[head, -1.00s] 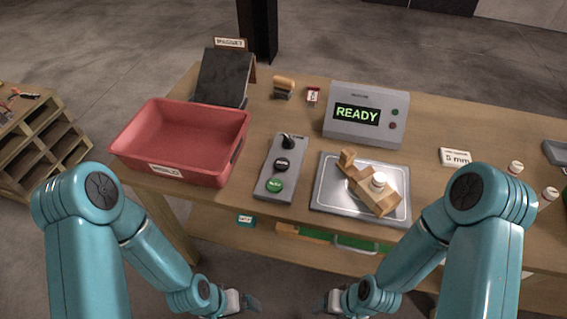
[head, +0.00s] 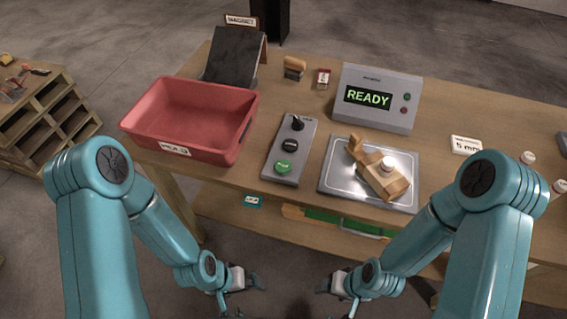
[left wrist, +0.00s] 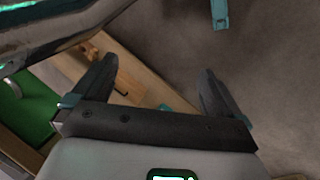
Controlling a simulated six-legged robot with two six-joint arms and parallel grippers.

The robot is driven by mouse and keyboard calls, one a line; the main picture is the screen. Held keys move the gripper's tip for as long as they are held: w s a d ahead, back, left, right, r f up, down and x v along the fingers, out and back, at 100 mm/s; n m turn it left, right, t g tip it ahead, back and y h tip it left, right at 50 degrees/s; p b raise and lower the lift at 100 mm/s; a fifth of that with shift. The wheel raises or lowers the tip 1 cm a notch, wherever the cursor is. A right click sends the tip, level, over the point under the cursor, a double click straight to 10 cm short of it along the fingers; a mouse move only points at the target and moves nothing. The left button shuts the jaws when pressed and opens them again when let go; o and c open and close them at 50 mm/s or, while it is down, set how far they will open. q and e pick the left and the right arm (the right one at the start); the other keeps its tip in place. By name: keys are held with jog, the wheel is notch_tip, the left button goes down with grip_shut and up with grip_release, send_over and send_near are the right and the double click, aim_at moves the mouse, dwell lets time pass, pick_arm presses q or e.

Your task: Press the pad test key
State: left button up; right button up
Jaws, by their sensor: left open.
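A grey control box (head: 290,149) lies on the table between the red bin and the metal plate. It carries a green button (head: 283,166) at its near end, a black button (head: 290,145) in the middle and a black knob (head: 298,123) at the far end. The labels are too small to read surely. My left gripper (head: 248,296) is open and empty, low in front of the table; its two spread fingers show in the left wrist view (left wrist: 155,95). My right gripper (head: 334,298) also looks open and empty, low in front of the table.
A grey console (head: 376,98) reads READY. A red bin (head: 190,120) labelled HOLD stands left. A dark sloped stand (head: 233,55) is behind it. The table's front edge lies between my grippers and the box.

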pick_arm(q)
grip_shut()
dwell(1.5)
